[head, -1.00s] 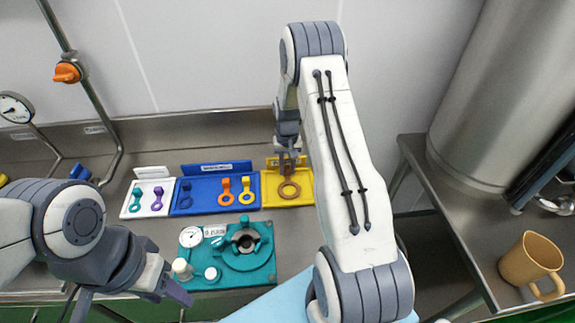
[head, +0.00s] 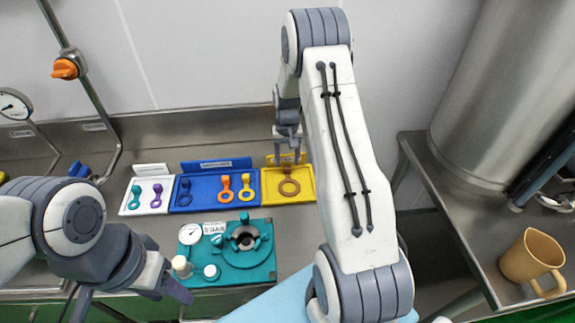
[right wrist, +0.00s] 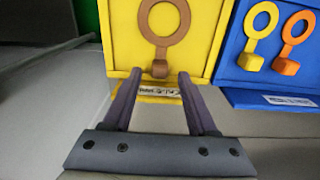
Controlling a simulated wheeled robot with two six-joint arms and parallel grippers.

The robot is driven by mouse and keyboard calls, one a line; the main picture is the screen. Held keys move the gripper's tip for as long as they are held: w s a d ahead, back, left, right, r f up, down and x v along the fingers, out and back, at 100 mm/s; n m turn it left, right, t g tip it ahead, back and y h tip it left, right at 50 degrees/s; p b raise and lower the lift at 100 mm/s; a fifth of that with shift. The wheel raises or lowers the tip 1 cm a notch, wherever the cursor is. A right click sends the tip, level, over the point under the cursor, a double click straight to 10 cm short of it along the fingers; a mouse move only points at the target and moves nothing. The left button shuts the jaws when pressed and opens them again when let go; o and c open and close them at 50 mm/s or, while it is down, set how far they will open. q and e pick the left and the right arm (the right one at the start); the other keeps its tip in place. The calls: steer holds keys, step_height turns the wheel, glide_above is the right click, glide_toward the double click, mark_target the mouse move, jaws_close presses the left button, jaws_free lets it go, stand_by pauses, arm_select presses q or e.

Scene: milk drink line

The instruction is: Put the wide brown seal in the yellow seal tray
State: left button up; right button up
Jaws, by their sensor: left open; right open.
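The wide brown seal (head: 289,188), a ring with a short stem and block end, lies flat in the yellow seal tray (head: 306,198). In the right wrist view, the brown seal (right wrist: 164,42) lies within the rim of the yellow tray (right wrist: 117,50). My right gripper (head: 290,158) is open and empty above the tray's back edge. Its fingers (right wrist: 159,76) point at the seal's block end, with a gap between them and nothing held. My left gripper (head: 130,306) is open and empty at the lower left, away from the trays.
The blue tray (head: 208,204) beside the yellow one holds a dark blue, an orange and a yellow seal. A white tray (head: 128,210) holds a teal and a purple one. A teal fixture (head: 262,272) with a gauge stands in front. A tan mug (head: 531,258) stands far right.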

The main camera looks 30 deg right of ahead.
step_height(320, 180, up, 10)
steer(key=f+b, duration=0.1)
steer(key=b, duration=0.1)
steer(key=s+a+r+n, duration=0.2)
steer(key=s+a+r, duration=0.1)
steer(key=a, duration=0.6)
steer(key=s+a+r+n, duration=0.3)
steer(key=s+a+r, duration=0.1)
steer(key=a, duration=0.6)
steer(key=s+a+n, duration=0.3)
steer(key=s+a, duration=0.2)
steer(key=s, duration=0.6)
steer(key=s+a+n+y, duration=0.1)
steer(key=s+a+n, duration=0.3)
steer(key=s, duration=0.8)
steer(key=shift+a+r+n, duration=0.3)
steer(key=shift+a+r, duration=0.05)
steer(key=shift+a, duration=0.6)
